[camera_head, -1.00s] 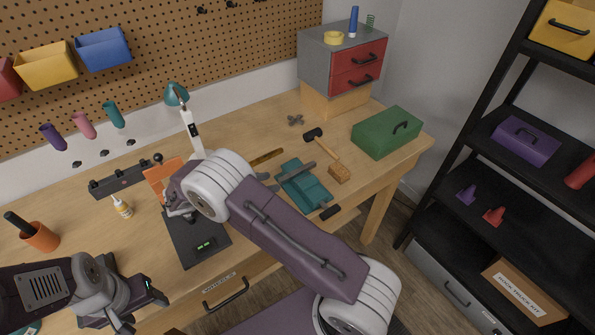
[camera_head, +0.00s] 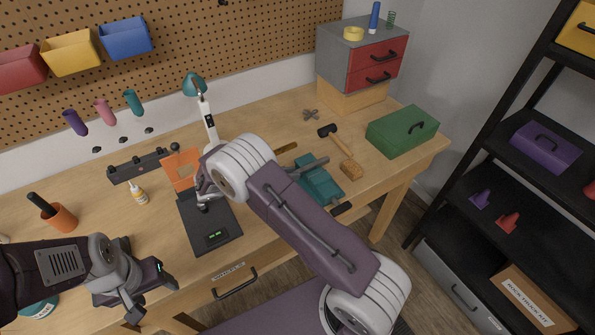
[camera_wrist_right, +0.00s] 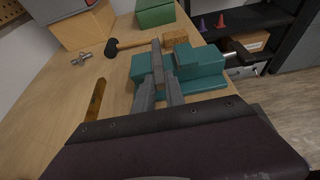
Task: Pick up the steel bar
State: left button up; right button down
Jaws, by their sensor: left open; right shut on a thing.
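The steel bar (camera_wrist_right: 157,60) is a grey square-section bar in the right wrist view, running away from my right gripper over the teal vise (camera_wrist_right: 205,66). My right gripper (camera_wrist_right: 160,90) is shut on the bar's near end. In the head view the bar (camera_head: 309,165) shows at the vise (camera_head: 322,184), and my right arm hides most of the right gripper. I cannot tell whether the bar still touches the vise. My left gripper (camera_head: 150,289) is open and empty at the lower left, by the bench's front edge.
A hammer (camera_head: 338,149), a green toolbox (camera_head: 402,131) and a wooden strip (camera_head: 285,149) lie near the vise. A dark pad with a green display (camera_head: 217,236), a glue bottle (camera_head: 139,195) and an orange cup (camera_head: 59,218) are on the left. A black shelf (camera_head: 480,150) stands at right.

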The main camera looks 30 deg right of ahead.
jog(key=shift+r, duration=0.45)
jog(key=s+d+r+b, duration=0.1)
jog(key=s+d+r, duration=0.5)
jog(key=d+r, duration=0.3)
jog(key=shift+s+d+r, duration=0.25)
jog(key=shift+d+r, duration=0.05)
jog(key=shift+r, duration=0.1)
